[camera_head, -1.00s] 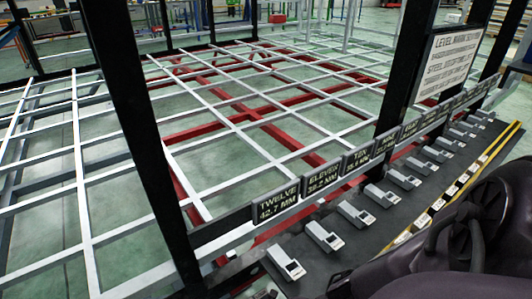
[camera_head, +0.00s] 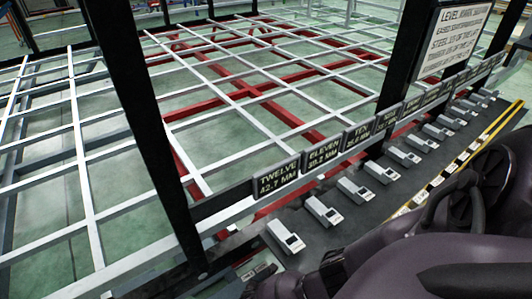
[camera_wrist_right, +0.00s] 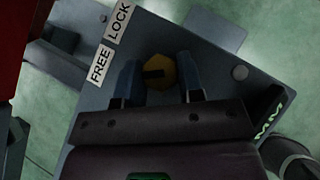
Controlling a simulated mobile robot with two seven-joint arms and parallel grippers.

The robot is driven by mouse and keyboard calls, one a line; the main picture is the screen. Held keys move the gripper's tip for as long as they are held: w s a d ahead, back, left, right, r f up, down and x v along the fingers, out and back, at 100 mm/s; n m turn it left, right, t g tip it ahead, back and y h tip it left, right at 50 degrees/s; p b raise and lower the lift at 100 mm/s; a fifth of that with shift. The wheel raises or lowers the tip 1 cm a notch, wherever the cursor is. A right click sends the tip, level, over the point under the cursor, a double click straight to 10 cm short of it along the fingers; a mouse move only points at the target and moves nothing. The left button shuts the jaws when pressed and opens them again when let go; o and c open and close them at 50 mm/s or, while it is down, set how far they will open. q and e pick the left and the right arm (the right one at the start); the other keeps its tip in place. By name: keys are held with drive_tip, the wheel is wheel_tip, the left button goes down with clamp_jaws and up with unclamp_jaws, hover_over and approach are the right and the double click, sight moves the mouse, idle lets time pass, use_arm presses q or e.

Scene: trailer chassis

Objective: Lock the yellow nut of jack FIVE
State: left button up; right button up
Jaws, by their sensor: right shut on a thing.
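The yellow nut (camera_wrist_right: 168,68) shows in the right wrist view on a grey plate (camera_wrist_right: 213,72). A dark bar crosses the nut, and its left end points roughly toward the white FREE label (camera_wrist_right: 101,65). The white LOCK label (camera_wrist_right: 119,22) is above that one. My right gripper (camera_wrist_right: 160,78) is shut on the nut, one blue-grey finger on each side. The jack's number cannot be read here; only "MM" (camera_wrist_right: 270,118) shows at the right. In the head view, my dark purple arm fills the lower right, and the nut cannot be made out. My left gripper is not in view.
In the head view, a row of grey jacks (camera_head: 323,211) runs beside signs, including TWELVE (camera_head: 277,181) and ELEVEN (camera_head: 322,157). Black posts (camera_head: 140,120) and a white and red frame (camera_head: 240,92) stand beyond. A yellow rail (camera_head: 494,134) runs along the right.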

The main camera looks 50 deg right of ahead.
drive_tip(key=m+g, duration=0.3)
drive_tip(key=shift+f+m+h, duration=0.1)
drive_tip(key=shift+m+h, duration=0.2)
drive_tip(key=shift+m, duration=0.1)
drive_tip(key=shift+m+g+b, duration=0.45)
drive_tip(key=shift+m+g, duration=0.25)
drive_tip(key=shift+m, duration=0.2)
drive_tip(key=m+g, duration=0.2)
drive_tip(key=m, duration=0.1)
drive_tip(key=shift+w+g+y+b, duration=0.15)
drive_tip(key=shift+g+y+b, duration=0.15)
drive_tip(key=shift+y+b, duration=0.1)
drive_tip(key=shift+m+g, duration=0.5)
drive_tip(key=shift+m, duration=0.5)
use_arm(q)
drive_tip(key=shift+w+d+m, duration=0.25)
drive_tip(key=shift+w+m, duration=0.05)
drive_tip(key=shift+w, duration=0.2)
use_arm(e)
drive_tip(key=shift+m+g+y, duration=0.3)
drive_tip(key=shift+m+y, duration=0.1)
drive_tip(key=shift+w, duration=0.1)
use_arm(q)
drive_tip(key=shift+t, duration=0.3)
use_arm(e)
drive_tip(key=o, duration=0.9)
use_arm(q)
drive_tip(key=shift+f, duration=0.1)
use_arm(e)
drive_tip(key=shift+o, duration=0.2)
